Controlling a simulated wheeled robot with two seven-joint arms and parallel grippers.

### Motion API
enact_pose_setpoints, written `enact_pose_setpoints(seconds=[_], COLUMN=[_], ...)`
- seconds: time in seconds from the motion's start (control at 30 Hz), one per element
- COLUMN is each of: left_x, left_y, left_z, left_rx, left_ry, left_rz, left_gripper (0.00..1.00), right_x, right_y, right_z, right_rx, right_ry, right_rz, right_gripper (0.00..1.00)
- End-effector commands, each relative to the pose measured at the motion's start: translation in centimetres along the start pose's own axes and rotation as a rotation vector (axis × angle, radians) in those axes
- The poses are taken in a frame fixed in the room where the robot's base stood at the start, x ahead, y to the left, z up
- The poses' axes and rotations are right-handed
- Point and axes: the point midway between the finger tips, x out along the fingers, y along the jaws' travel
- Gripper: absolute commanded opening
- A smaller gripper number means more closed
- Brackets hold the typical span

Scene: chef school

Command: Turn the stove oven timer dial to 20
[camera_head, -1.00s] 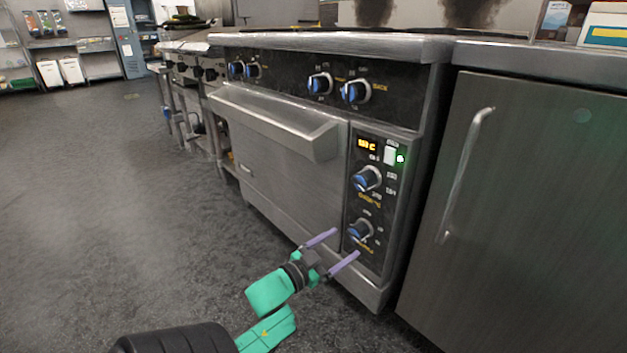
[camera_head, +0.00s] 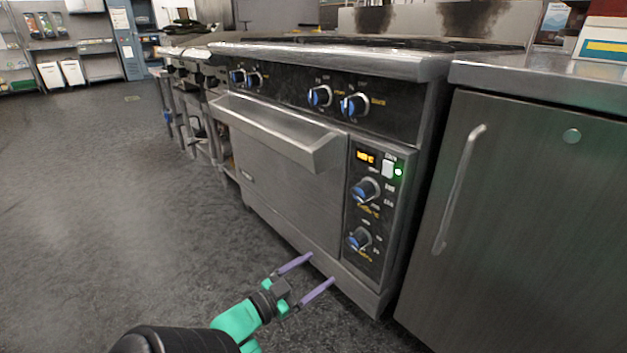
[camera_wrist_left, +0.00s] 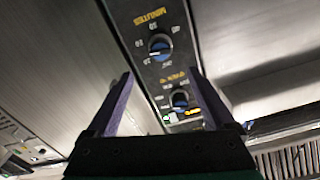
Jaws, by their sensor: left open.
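The stove oven (camera_head: 280,165) has a narrow black control panel right of its door. The lower dial (camera_head: 359,238), blue and silver, shows as the upper dial (camera_wrist_left: 160,46) in the left wrist view, beside the word MINUTES. The panel's other dial (camera_head: 366,190) sits above it under a lit orange display (camera_head: 366,156); it also shows in the left wrist view (camera_wrist_left: 180,99). My left gripper (camera_head: 320,270) is open and empty, below and left of the timer dial, apart from it. Its purple fingers (camera_wrist_left: 162,77) point toward the panel. The dial's exact setting is too small to read.
The oven door handle (camera_head: 280,135) juts out above and left of the gripper. A steel cabinet (camera_head: 530,210) with a vertical handle stands to the right. The grey floor (camera_head: 110,200) at left is clear.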

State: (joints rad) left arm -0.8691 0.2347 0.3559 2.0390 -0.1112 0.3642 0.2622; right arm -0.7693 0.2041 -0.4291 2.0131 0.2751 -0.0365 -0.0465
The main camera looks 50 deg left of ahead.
Motion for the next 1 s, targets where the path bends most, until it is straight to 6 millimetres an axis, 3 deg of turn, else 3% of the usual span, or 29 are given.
enact_pose_setpoints(seconds=[0.27, 0.4, 0.57, 0.77, 1.0], left_x=[0.0, -0.1, 0.4, 4.1, 10.7], left_y=[-0.4, -1.1, -0.2, 0.0, 0.0], left_z=[-0.4, -1.3, -0.4, 0.1, 0.1], left_rx=[-0.026, -0.211, -0.356, -0.354, -0.353], left_ry=[0.002, 0.01, 0.002, 0.005, 0.005], left_rz=[-0.008, -0.022, -0.001, 0.002, 0.002], left_gripper=[0.87, 0.87, 0.87, 0.87, 0.87], right_x=[-0.3, -1.5, -1.8, -1.1, -0.2], right_y=[-0.3, -1.6, -1.8, -1.1, -0.3], right_z=[-0.6, -4.0, -4.6, -2.9, -0.7], right_rx=[-0.001, -0.017, -0.026, -0.019, -0.008], right_ry=[-0.005, -0.044, -0.074, -0.057, -0.02], right_rz=[0.0, -0.005, -0.005, -0.005, -0.003], right_gripper=[0.0, 0.0, 0.0, 0.0, 0.0])
